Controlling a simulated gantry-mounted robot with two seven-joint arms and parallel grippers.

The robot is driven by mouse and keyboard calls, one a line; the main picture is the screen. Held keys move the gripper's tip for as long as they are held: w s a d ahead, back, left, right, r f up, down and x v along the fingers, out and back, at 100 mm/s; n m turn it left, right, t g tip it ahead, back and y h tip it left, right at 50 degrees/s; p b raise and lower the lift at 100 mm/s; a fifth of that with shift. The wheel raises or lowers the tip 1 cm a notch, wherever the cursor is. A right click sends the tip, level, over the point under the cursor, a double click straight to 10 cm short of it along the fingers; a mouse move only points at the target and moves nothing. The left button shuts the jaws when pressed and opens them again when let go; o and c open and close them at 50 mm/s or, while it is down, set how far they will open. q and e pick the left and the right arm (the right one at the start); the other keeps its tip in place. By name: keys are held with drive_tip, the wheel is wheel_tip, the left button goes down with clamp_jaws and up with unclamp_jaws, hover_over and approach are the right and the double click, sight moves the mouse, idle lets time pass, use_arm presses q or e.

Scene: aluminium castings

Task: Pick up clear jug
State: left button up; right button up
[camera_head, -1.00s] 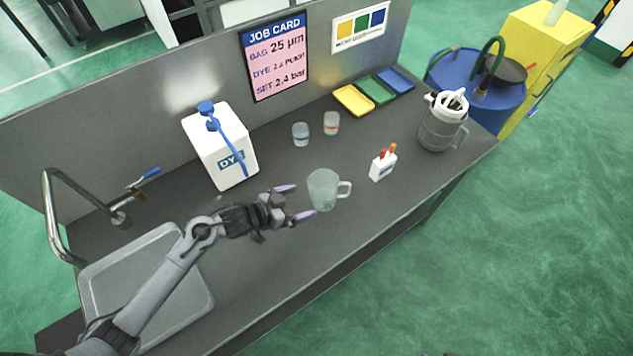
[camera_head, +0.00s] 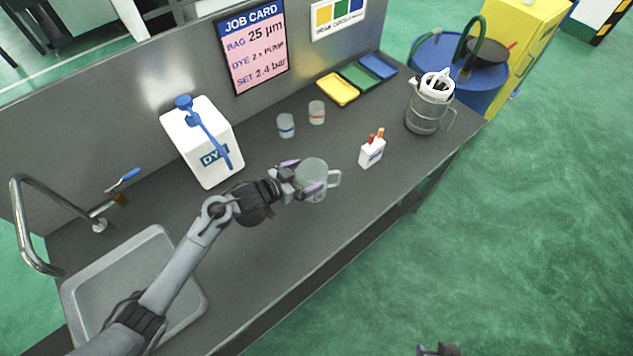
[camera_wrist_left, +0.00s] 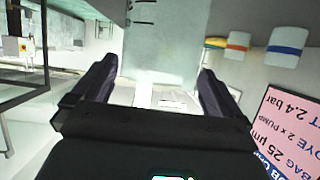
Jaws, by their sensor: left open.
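The clear jug (camera_head: 314,172), a see-through vessel with a handle on its right side, stands upright on the grey bench. My left gripper (camera_head: 306,178) is open, with its purple fingertips at the jug's left part, one on the far side and one on the near side. In the left wrist view the clear jug (camera_wrist_left: 165,45) shows between the two dark, spread fingers of my left gripper (camera_wrist_left: 160,78). I cannot tell whether the fingers touch it. A dark piece at the bottom edge of the head view seems to be part of my right gripper (camera_head: 438,350).
Two small cups (camera_head: 286,125) (camera_head: 317,112) and a white DYE container (camera_head: 205,145) stand behind. A small white holder (camera_head: 372,152) and a larger pitcher (camera_head: 425,115) stand to the right. A sink tray (camera_head: 190,285) lies left. The bench's front edge is close to the jug.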

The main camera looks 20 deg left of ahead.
sight(324, 168)
use_arm(q)
drive_tip(key=x, duration=0.4)
drive_tip(key=shift+d+r, duration=0.15)
drive_tip(key=shift+r, duration=0.05)
drive_tip(key=c, duration=1)
